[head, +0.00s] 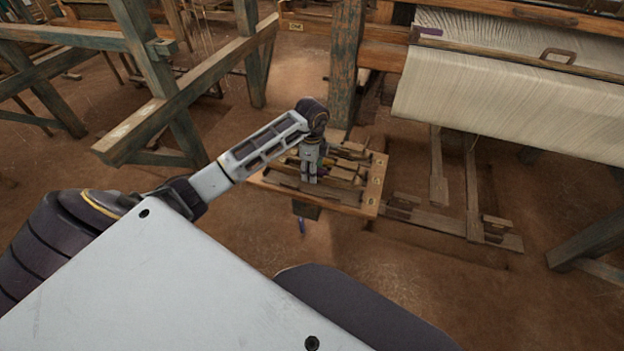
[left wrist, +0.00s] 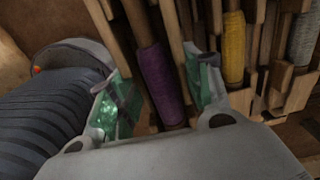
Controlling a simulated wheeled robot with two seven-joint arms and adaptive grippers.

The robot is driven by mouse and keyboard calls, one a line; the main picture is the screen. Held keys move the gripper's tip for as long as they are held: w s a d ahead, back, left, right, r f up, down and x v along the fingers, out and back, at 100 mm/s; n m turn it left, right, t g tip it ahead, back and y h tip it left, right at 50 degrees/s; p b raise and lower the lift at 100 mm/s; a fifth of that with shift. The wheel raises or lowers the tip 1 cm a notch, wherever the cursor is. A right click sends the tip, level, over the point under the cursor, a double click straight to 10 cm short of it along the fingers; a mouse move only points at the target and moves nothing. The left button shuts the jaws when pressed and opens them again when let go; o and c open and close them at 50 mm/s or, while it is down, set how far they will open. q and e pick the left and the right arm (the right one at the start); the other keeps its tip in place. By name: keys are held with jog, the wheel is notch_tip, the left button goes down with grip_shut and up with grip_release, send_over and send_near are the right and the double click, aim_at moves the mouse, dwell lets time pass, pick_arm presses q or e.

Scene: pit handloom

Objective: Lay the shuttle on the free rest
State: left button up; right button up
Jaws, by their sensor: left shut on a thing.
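My left gripper (head: 310,180) reaches down over a low wooden board (head: 372,200) with rests. In the left wrist view, a wooden shuttle wound with purple yarn (left wrist: 160,85) lies between its two green-padded fingers. The gripper is shut on this shuttle. A shuttle with yellow yarn (left wrist: 234,48) and one with grey-white yarn (left wrist: 301,40) lie to the right, among upright wooden pegs. I cannot tell whether the purple shuttle touches the board. The free rest cannot be made out clearly. My right gripper is not in view.
A thick wooden post (head: 344,60) stands right behind the board. The loom with cream cloth (head: 500,95) is at the upper right, with wooden treadles (head: 472,190) below. A timber frame (head: 190,95) stands at the left.

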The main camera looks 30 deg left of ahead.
aim_at(312, 185)
pick_arm(q)
jog(key=shift+f, duration=2.45)
jog(key=shift+f, duration=0.15)
jog(key=o, duration=1.3)
notch_tip(312, 185, up, 12)
jog(key=shift+r, duration=0.1)
